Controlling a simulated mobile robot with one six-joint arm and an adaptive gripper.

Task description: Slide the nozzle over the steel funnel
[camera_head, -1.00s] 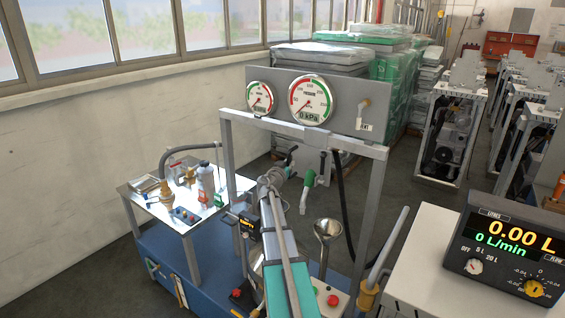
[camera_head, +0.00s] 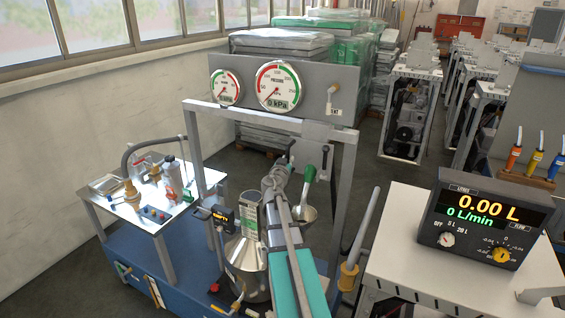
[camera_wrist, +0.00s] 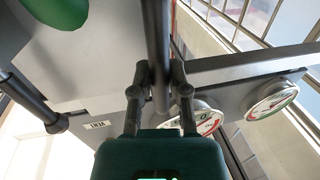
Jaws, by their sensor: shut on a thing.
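The green nozzle (camera_head: 309,174) hangs with its spout down from a grey carriage (camera_head: 318,133) on the frame's crossbar. My gripper (camera_head: 287,160) is at the crossbar, just left of the nozzle. In the wrist view my gripper (camera_wrist: 160,90) is shut on a dark round bar (camera_wrist: 157,40). A rounded green part, seemingly the nozzle, shows at the upper left (camera_wrist: 58,10).
A gauge panel (camera_head: 345,75) rises above the crossbar. A steel can (camera_head: 247,268) stands left of my arm. A side table (camera_head: 110,208) with tools is at left. A white bench with a flow display (camera_head: 485,228) is at right.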

